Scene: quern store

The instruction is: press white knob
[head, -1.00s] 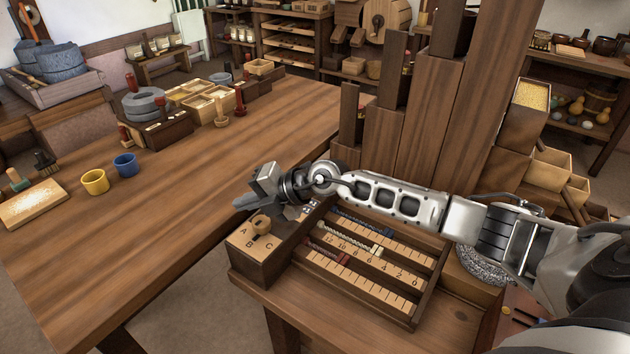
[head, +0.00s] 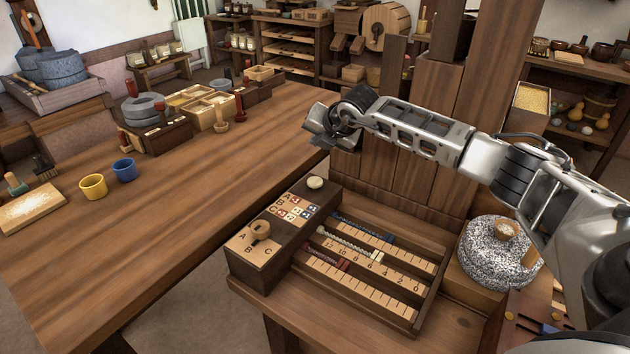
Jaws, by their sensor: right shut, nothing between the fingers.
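The white knob (head: 316,182) is a round, pale button on the far end of a dark wooden box (head: 262,277). It shows clearly and nothing covers it. My right gripper (head: 318,136) is shut and empty. It appears above and beyond the white knob in the picture, apart from it. My left gripper is not in view.
A tray of bead scales (head: 366,262) adjoins the box on the right. Tall wooden posts (head: 405,170) stand behind it. A speckled grey stone (head: 497,252) sits at the right. The long table (head: 190,205) has a wide clear top; yellow (head: 93,187) and blue (head: 124,169) cups stand at its left.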

